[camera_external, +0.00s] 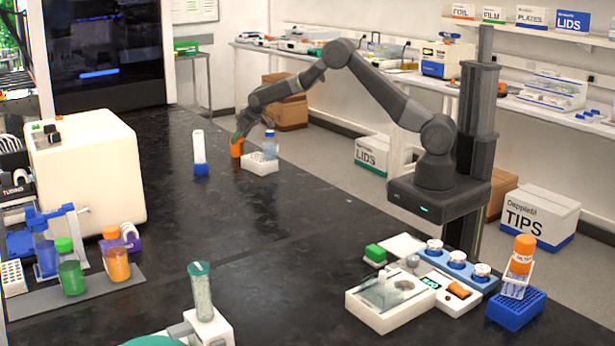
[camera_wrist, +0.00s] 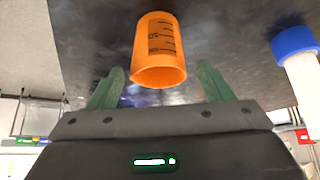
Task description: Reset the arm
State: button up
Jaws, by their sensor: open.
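My gripper (camera_wrist: 160,88) is open, with a green finger on each side of an orange beaker (camera_wrist: 158,50) in the wrist view. The beaker has dark graduation marks and stands on the black bench. In the external view my arm reaches left over the bench, and my gripper (camera_external: 243,132) is low at the orange beaker (camera_external: 237,148).
A white rack (camera_external: 259,165) with a blue-capped bottle (camera_external: 270,145) stands just right of the beaker. The middle of the black bench (camera_external: 290,225) is clear.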

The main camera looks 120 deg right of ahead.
aim_at(237, 144)
jog(key=b+v, duration=0.1)
jog(key=v, duration=0.7)
jog(key=p+x, duration=0.1)
jog(key=x, duration=1.1)
jog(key=shift+f+p, duration=0.3)
jog(key=shift+p, duration=0.05)
notch_tip(237, 144, up, 10)
jog(key=b, duration=0.2)
jog(key=w+a+n+t+y, duration=0.1)
jog(key=w+a+n, duration=0.2)
jog(key=w+a, duration=0.75)
jog(key=w+a+n+t+y, duration=0.1)
jog(key=w+a+n+y, duration=0.15)
jog(key=w+a, duration=0.75)
jog(key=w+a+n+t+y, duration=0.1)
jog(key=w+a+n, duration=0.35)
jog(key=a, duration=1.05)
jog(key=shift+m, duration=0.3)
jog(key=shift+w+a+f, duration=0.1)
jog(key=shift+w+f, duration=0.05)
jog(key=shift+f, duration=0.5)
jog(key=shift+w+a+f, duration=0.1)
jog(key=shift+w+f, duration=0.1)
jog(key=shift+f, duration=0.5)
jog(key=shift+w+a+f, duration=0.15)
jog(key=shift+f, duration=0.5)
